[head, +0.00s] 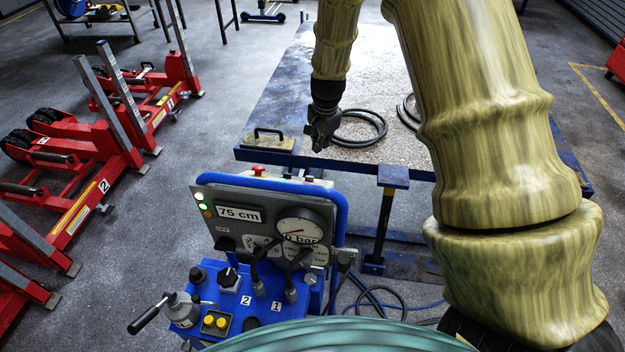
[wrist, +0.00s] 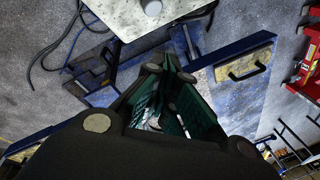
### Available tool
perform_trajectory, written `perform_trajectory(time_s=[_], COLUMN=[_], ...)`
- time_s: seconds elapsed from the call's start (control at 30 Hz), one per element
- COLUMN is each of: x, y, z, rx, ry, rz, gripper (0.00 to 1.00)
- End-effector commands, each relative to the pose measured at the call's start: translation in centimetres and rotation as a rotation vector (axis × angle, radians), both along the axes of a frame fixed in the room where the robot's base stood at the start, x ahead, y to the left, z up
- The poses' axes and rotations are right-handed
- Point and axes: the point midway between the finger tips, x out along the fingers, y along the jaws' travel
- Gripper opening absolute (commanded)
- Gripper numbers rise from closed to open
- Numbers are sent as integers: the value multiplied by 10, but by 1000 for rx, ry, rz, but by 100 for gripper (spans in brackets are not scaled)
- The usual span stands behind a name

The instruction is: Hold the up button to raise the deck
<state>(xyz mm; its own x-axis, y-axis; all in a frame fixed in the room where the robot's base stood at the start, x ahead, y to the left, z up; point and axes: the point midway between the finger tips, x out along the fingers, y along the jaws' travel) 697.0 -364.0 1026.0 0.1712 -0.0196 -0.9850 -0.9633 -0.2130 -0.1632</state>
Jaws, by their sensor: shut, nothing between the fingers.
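The blue control console (head: 260,310) stands at the front centre. Its upright panel has a "75 cm" sign (head: 239,214), a round bar gauge (head: 300,232) and small lights at its left edge, one of them green. A red knob (head: 258,170) shows behind the panel's top. The deck (head: 385,150) is a blue-edged platform with a speckled top behind the console. My gripper (head: 319,146) is shut and empty, pointing down beyond the panel, apart from the buttons. Its fingers show in the wrist view (wrist: 168,88).
Black hose coils (head: 360,128) and a yellow plate with a black handle (head: 268,139) lie on the deck; the plate shows in the wrist view (wrist: 243,68). Red jacks (head: 80,195) fill the left. A black lever (head: 148,315) stands left of the yellow buttons. Cables lie right of the console.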

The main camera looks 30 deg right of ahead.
Motion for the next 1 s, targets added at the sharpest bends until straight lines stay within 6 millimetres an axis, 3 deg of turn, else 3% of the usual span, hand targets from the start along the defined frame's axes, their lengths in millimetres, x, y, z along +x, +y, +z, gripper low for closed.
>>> perform_trajectory(time_s=[0.03, 0.23, 0.5, 1.0], x=[2, -6, -30, -20], y=[3, 10, 18, 21], z=[-14, -33, -40, -52], rx=[-1, -1, 1, -1], ry=[8, 12, -2, 9], rz=[3, 0, -1, 1], gripper=[0, 0, 0, 0])
